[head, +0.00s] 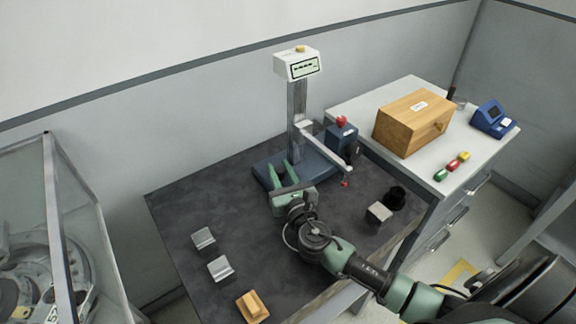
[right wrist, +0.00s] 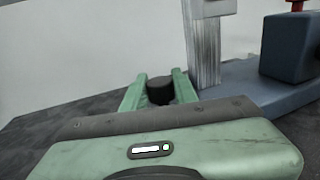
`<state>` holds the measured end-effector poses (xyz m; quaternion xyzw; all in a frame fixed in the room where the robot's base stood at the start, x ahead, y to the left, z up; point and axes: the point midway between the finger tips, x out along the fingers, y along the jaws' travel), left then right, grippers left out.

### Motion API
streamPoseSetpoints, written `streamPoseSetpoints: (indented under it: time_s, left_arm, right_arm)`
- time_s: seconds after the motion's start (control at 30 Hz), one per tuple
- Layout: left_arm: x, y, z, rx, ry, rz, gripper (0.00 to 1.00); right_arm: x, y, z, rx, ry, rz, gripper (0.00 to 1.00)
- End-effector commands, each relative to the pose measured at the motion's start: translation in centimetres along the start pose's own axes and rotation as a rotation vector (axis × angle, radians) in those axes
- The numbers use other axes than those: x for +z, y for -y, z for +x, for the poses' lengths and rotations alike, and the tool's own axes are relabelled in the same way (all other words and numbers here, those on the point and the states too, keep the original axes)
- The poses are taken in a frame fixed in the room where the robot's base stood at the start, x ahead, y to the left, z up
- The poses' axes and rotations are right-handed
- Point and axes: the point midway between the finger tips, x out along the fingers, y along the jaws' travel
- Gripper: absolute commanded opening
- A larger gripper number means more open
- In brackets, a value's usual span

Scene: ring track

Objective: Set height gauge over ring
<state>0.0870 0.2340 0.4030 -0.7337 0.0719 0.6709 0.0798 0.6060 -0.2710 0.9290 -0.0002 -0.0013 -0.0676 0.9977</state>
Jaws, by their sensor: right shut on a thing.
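The height gauge stands on the dark table, with a blue base (head: 318,174), a grey column (head: 297,110), a white display head (head: 298,66) and a side arm (head: 322,145) ending in a small red tip (head: 345,183). My right gripper (head: 279,171) is at the left front of the base, fingers pointing away from me. In the right wrist view its fingers are shut on a dark, round, short cylindrical piece (right wrist: 160,90); I cannot tell whether this is the ring or part of the gauge. A black round hollow piece (head: 396,196) is at the table's right. My left gripper is not in view.
Metal blocks (head: 203,239) (head: 220,268), a wooden piece (head: 253,306) and a grey block (head: 379,212) lie on the table (head: 180,197). A cabinet (head: 375,110) with a wooden box (head: 413,123) and blue device (head: 493,118) stands right. The table's left back is clear.

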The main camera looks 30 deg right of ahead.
Motion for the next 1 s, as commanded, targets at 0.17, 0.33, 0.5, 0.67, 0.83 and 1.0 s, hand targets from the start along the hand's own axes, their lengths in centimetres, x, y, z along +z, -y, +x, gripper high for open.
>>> streamPoseSetpoints:
  time_s: [0.17,0.33,0.5,0.67,0.83,1.0]
  left_arm:
    - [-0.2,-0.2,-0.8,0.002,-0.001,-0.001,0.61]
    - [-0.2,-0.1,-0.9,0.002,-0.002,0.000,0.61]
    - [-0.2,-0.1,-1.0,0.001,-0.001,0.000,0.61]
    - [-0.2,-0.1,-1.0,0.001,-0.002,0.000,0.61]
    - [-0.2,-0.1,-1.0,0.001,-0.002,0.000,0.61]
    - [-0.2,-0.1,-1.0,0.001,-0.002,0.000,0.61]
  right_arm:
    - [-0.1,-6.5,-1.9,0.023,-0.009,0.015,0.00]
    - [-0.2,-10.2,-2.9,0.023,-0.008,0.012,0.00]
    - [-0.1,-11.7,-3.4,0.022,-0.007,0.010,0.00]
    - [-0.1,-11.8,-3.4,0.024,-0.006,0.009,0.00]
    - [-0.2,-11.8,-3.4,0.024,-0.007,0.010,0.36]
    - [-0.1,-11.6,-3.3,0.020,-0.006,0.008,0.50]
